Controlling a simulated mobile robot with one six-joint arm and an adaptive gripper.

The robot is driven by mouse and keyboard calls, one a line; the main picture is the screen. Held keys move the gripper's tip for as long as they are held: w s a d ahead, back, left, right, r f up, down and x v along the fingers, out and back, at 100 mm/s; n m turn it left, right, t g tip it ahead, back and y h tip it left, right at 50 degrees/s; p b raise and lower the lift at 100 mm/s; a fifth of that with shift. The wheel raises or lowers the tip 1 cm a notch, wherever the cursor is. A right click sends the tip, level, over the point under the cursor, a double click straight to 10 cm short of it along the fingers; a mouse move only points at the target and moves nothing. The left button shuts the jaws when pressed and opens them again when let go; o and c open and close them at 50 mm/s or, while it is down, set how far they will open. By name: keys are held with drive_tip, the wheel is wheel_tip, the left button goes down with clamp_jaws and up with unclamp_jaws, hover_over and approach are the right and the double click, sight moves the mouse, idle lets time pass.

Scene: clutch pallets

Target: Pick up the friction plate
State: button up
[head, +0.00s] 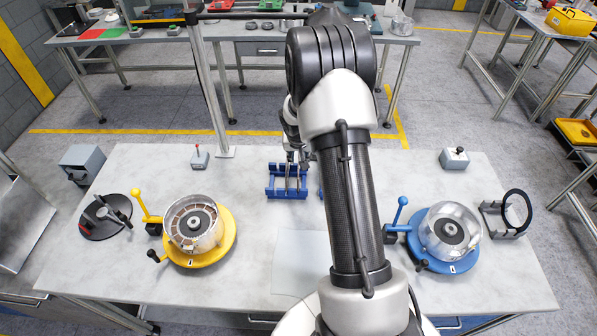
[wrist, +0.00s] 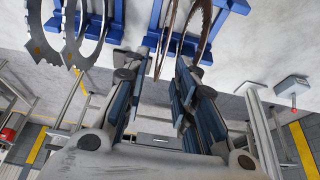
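Thin brown ring-shaped friction plates stand on edge in a blue rack (head: 287,192) near the middle of the table. In the wrist view, one friction plate (wrist: 167,38) shows between the lines of my fingers and another friction plate (wrist: 203,28) is beside the right finger. My gripper (wrist: 157,65) is open, with a clear gap between its fingers, close to the plates. I cannot tell whether a finger touches a plate.
Grey toothed plates (wrist: 92,25) stand in a second rack, mostly hidden by my arm in the head view. A yellow fixture (head: 222,245) with a drum stands left, a blue fixture (head: 462,262) right. A small red-topped switch box (head: 200,160) is behind left.

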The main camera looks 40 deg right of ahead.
drive_tip(key=x, duration=0.4)
drive_tip(key=shift+w+d+f, duration=0.1)
drive_tip(key=shift+w+f, duration=0.1)
drive_tip(key=shift+w, duration=0.2)
clamp_jaws()
drive_tip(key=shift+r, duration=0.1)
